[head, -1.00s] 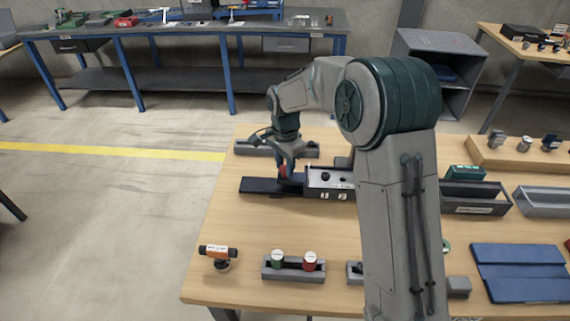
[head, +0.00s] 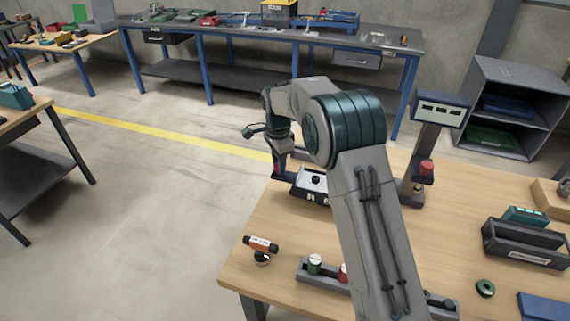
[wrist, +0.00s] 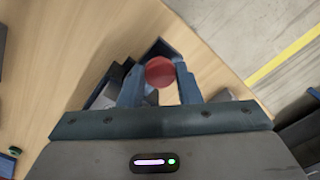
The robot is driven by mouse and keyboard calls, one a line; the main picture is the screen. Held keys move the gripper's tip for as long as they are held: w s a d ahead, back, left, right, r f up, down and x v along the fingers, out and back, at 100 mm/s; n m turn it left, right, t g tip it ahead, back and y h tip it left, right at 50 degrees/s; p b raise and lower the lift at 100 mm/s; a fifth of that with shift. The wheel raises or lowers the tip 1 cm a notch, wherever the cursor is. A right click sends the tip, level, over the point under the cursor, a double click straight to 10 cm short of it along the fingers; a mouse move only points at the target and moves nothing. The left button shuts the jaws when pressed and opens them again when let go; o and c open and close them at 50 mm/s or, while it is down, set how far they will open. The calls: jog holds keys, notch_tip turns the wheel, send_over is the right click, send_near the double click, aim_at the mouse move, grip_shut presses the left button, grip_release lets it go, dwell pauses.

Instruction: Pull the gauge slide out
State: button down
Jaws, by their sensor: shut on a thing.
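In the wrist view my two blue fingers (wrist: 160,85) are shut on a round red knob (wrist: 159,71). A dark blue track end (wrist: 158,47) shows just past the knob, close to the table edge. The gauge slide under the knob is mostly hidden by my fingers, so how far it stands out of the housing I cannot tell exactly.
A gauge stand with a display (head: 440,108) is right of my arm. An orange tool (head: 261,244) and a grey holder (head: 322,276) with green and red pieces are at the front. A dark tray (head: 525,243) stands at right. Floor lies open beyond the left edge.

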jog(key=shift+w+a+r, duration=0.1)
jog(key=shift+w+a, duration=0.15)
jog(key=shift+a, duration=0.65)
jog(key=c, duration=1.2)
grip_release()
jog(key=shift+c, duration=0.2)
jog(key=shift+o, duration=0.9)
jog(key=shift+a, duration=0.15)
jog(key=shift+d, duration=0.2)
notch_tip(320, 180, up, 14)
jog(key=b, duration=0.1)
jog(key=shift+a, duration=0.1)
